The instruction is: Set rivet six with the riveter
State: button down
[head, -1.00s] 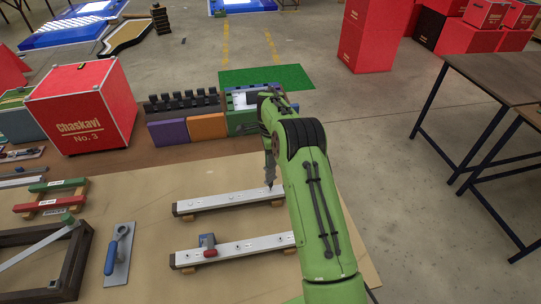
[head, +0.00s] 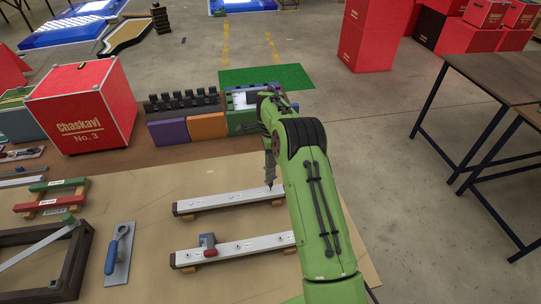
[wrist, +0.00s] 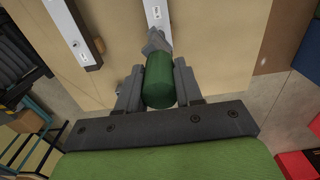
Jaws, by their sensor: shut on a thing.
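My gripper (wrist: 158,82) is shut on a green cylindrical tool with a grey nose, the riveter (wrist: 160,82). In the head view the riveter's dark nose (head: 270,172) points down at the right part of the far metal rail (head: 225,200). I cannot tell whether the tip touches the rail. Small round rivets or holes dot this rail and the near rail (head: 255,246). Both rails rest on wooden blocks. In the head view my arm covers the right ends of both rails and most of the gripper. The rivet numbers are not readable.
A small red and grey tool (head: 207,244) stands on the near rail. A blue-handled trowel (head: 119,250) and a dark frame (head: 78,262) lie at left. A red box (head: 82,107) and coloured blocks (head: 207,126) line the back. The board between rails is clear.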

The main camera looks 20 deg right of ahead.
jog(key=shift+f+b, duration=0.6)
jog(key=shift+f, duration=0.35)
jog(key=shift+s+f+b, duration=0.1)
jog(key=shift+f+b, duration=0.65)
jog(key=shift+f, duration=0.25)
notch_tip(320, 180, up, 10)
jog(key=p, duration=0.7)
jog(key=shift+r+p, duration=0.15)
jog(key=shift+p, duration=0.2)
